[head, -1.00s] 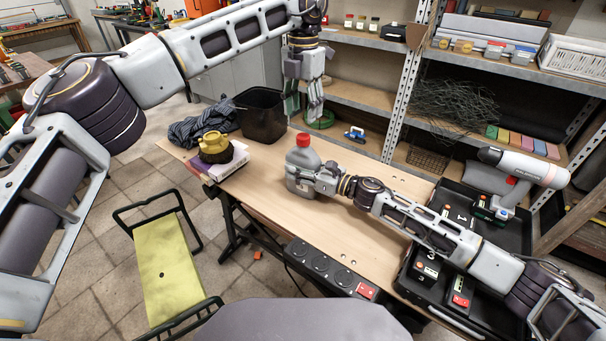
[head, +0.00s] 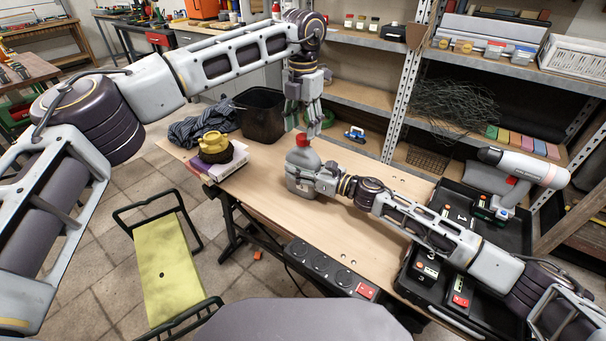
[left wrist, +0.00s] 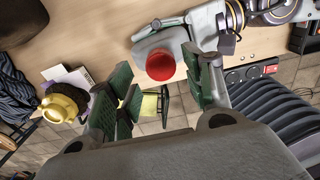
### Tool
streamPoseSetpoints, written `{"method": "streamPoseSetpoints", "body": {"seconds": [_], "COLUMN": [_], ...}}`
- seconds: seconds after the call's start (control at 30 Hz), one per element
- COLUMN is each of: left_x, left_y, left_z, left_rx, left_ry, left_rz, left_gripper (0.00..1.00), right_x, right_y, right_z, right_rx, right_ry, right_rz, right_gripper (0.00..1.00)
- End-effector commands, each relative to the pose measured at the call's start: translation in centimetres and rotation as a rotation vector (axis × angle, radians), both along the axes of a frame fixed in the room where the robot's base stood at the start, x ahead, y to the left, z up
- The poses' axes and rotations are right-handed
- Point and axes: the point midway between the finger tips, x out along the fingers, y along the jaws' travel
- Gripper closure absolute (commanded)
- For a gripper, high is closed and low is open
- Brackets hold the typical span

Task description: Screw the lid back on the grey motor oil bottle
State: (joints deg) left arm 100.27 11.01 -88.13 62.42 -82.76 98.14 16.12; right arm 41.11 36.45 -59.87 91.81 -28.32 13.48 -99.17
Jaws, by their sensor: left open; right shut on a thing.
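The grey motor oil bottle (head: 300,172) stands upright on the workbench (head: 345,225). Its red lid (head: 303,140) is on top of the neck; whether it is tight cannot be told. My right gripper (head: 320,181) is shut on the bottle's body from the right. My left gripper (head: 302,127) is open and points down just above the lid. In the left wrist view the red lid (left wrist: 160,64) lies between and beyond the open green fingers (left wrist: 158,88), apart from both as far as I can tell.
A yellow-and-dark object (head: 213,145) sits on books (head: 222,166) at the bench's left. A dark bin (head: 263,114) and a dark cloth (head: 203,128) are behind. A black tray (head: 432,290) and a drill (head: 525,165) are right.

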Motion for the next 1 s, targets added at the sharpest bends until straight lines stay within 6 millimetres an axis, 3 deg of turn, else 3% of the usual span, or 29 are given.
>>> {"method": "streamPoseSetpoints", "body": {"seconds": [0.3,0.7,1.0], "left_x": [0.0,0.0,0.0], "left_y": [0.0,0.0,0.0], "left_z": [-2.7,-3.1,-3.1], "left_rx": [0.000,0.000,0.000], "left_ry": [0.001,0.000,0.000], "left_rz": [0.000,0.000,0.001], "left_gripper": [0.49,0.49,0.87], "right_x": [-0.1,-0.1,-0.1], "right_y": [0.0,0.0,0.0], "right_z": [-0.1,-0.1,-0.1], "right_rx": [0.000,0.001,0.001], "right_ry": [0.002,0.003,0.003], "right_rz": [0.001,0.001,0.001], "right_gripper": [1.00,1.00,1.00]}}
